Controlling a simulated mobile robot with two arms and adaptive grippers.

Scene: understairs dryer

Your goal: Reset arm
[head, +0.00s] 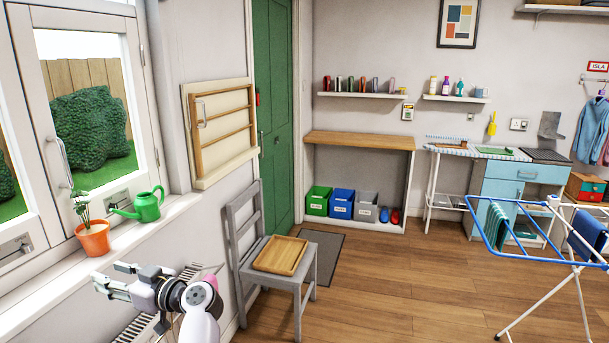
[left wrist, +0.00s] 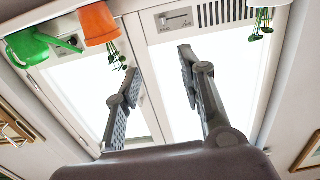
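My left gripper (head: 107,275) is raised in front of the window sill at the lower left of the head view. In the left wrist view its two fingers (left wrist: 158,70) are spread apart with nothing between them, and the window panes show behind. The left wrist picture is turned upside down. My right arm and gripper do not show in either view.
An orange flowerpot (head: 93,238) and a green watering can (head: 145,206) stand on the sill (head: 122,234) close to the left gripper. A grey chair (head: 250,235) with a wooden tray (head: 280,255) stands right of the arm. A drying rack (head: 545,205) is far right; the middle floor is clear.

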